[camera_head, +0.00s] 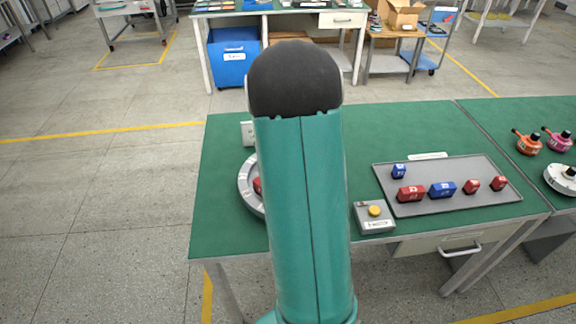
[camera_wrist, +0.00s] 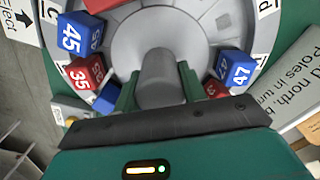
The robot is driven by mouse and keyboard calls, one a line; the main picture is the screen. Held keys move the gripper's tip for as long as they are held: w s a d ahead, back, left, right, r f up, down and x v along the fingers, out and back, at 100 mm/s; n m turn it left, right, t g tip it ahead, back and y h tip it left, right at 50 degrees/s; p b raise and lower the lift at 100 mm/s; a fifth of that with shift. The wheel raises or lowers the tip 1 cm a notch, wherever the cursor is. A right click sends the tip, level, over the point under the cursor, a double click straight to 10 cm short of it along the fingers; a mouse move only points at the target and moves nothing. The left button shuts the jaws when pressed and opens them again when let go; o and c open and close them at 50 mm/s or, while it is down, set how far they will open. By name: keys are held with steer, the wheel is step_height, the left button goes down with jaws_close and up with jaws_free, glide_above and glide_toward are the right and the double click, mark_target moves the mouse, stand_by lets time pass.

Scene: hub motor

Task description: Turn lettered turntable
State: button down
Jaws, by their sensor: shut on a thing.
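The turntable (camera_head: 246,190) is a pale round disc on the green table, mostly hidden behind my arm in the head view. In the wrist view the grey turntable (camera_wrist: 125,45) fills the top, with white letter labels on its rim, some cut off. A grey post (camera_wrist: 157,68) stands near its middle. My gripper (camera_wrist: 158,92) has its green fingers on both sides of this post and is shut on it. Blue block 45 (camera_wrist: 72,36) and red block 35 (camera_wrist: 82,76) sit at the left of the disc, and blue block 47 (camera_wrist: 238,70) at the right.
A grey tray (camera_head: 440,204) with several red and blue blocks lies right of my arm. A small box with a yellow button (camera_head: 374,211) stands between. A second green table (camera_head: 500,110) adjoins at the right. A paper sheet (camera_wrist: 298,85) lies right of the turntable.

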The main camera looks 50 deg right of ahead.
steer(key=shift+a+r+m, duration=0.1)
steer(key=shift+a+m, duration=0.1)
steer(key=shift+m, duration=2.1)
steer(key=shift+w, duration=0.1)
steer(key=c, duration=0.8)
jaws_free()
steer(key=shift+d, duration=0.1)
step_height(320, 180, up, 14)
steer(key=shift+f, duration=0.1)
